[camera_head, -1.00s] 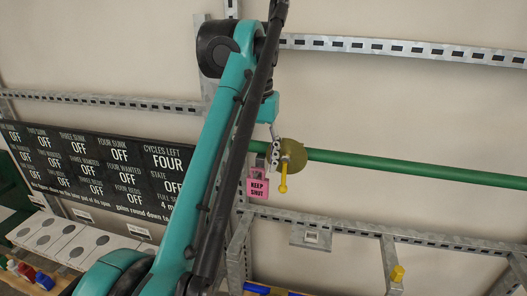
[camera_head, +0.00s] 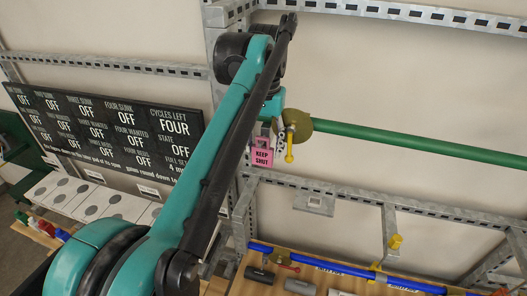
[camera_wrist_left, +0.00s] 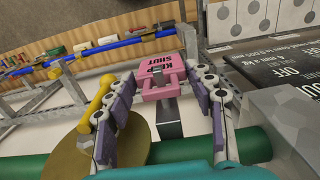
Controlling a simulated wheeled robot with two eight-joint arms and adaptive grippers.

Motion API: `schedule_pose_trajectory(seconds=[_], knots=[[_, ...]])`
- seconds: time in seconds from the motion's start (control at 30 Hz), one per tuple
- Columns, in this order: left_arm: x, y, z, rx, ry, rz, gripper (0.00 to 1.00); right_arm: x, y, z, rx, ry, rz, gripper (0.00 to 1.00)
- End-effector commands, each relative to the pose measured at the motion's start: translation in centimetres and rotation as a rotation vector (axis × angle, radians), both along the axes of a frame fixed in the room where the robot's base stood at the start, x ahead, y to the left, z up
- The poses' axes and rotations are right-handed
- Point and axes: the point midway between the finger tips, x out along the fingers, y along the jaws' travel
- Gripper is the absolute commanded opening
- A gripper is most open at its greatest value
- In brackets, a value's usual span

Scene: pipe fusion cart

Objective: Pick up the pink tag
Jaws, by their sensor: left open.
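The pink tag (camera_head: 262,152), marked KEEP SHUT, hangs near the left end of the green pipe, beside a round olive-brown valve body (camera_head: 299,124) with a yellow handle (camera_head: 289,143). In the left wrist view the tag (camera_wrist_left: 159,66) is ahead, between and just beyond the fingertips, on a grey metal bar (camera_wrist_left: 168,118). My left gripper (camera_head: 277,133) is at the tag, partly hidden behind my arm; the wrist view shows its two fingers (camera_wrist_left: 166,92) spread apart, one on each side. I cannot tell whether they touch the tag. My right gripper is not in view.
The green pipe (camera_head: 400,144) runs right from the valve along the wall. Metal rails (camera_head: 345,195) cross below it. A black status board (camera_head: 110,125) is at left. A blue pipe (camera_head: 340,269) and several fittings lie on a wooden board at the bottom.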

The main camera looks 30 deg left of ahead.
Motion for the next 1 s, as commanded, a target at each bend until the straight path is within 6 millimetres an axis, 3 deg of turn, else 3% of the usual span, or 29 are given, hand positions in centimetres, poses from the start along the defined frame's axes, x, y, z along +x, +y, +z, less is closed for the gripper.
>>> schedule_pose_trajectory(seconds=[0.2,0.47,0.53,0.57,1.0], knots=[[0.0,0.1,-2.3,0.0,0.0,0.0,0.53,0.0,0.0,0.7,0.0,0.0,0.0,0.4],[0.0,0.1,-2.6,0.0,0.0,0.0,0.53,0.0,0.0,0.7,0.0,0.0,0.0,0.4],[0.0,0.1,-2.6,0.0,0.0,0.0,0.35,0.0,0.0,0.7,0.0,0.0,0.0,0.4],[0.0,0.1,-2.6,0.0,0.0,0.0,0.32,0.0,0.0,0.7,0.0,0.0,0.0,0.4],[0.0,0.1,-2.4,0.0,0.0,0.0,0.32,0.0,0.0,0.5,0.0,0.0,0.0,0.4]])
